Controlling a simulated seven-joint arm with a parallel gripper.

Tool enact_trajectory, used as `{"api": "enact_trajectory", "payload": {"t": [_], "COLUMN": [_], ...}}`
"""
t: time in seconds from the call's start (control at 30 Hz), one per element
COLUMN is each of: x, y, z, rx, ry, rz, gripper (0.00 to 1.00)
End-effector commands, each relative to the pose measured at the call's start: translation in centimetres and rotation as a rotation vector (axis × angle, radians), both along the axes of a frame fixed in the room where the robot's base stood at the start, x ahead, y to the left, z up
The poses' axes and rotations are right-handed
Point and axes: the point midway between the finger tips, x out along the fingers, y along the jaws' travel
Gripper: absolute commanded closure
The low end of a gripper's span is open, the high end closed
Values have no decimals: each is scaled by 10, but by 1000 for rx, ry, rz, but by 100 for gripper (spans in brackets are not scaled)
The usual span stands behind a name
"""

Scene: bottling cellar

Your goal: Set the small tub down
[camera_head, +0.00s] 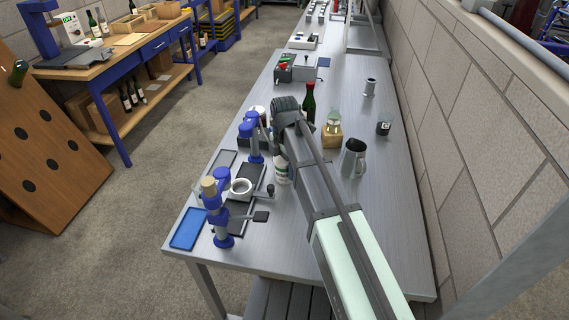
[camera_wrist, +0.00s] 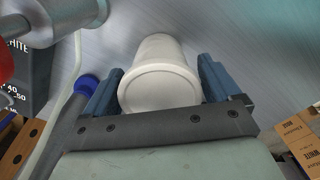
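The small tub (camera_wrist: 160,88) is white and round, and its round end faces the camera in the wrist view. It lies between the two blue-grey fingers of my gripper (camera_wrist: 160,64), with a finger close against each side. My gripper looks shut on it. In the head view my arm reaches over the metal bench (camera_head: 325,225), and its dark wrist end is near the middle. The fingers are hidden there, and I cannot make out the tub for sure. Whether the tub touches a surface is unclear.
Blue bench devices (camera_head: 222,207) and a blue tray (camera_head: 188,229) are at the front left. Clear bench lies at the front right.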

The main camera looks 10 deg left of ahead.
Motion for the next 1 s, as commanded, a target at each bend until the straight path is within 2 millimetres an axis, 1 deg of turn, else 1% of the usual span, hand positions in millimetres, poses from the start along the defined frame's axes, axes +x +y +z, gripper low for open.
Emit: {"api": "enact_trajectory", "payload": {"t": [0.03, 0.1, 0.33, 0.47, 0.57, 1.0], "x": [0, 0, 0, 0, 1, 1], "y": [0, 0, 0, 0, 0, 1], "z": [0, 0, 1, 8, 18, 90], "rx": [0, 0, 0, 0, 1, 1], "ry": [0, 0, 0, 0, -1, -2], "rz": [0, 0, 0, 0, 0, 0], "gripper": [5, 0, 0, 0, 0, 0]}}
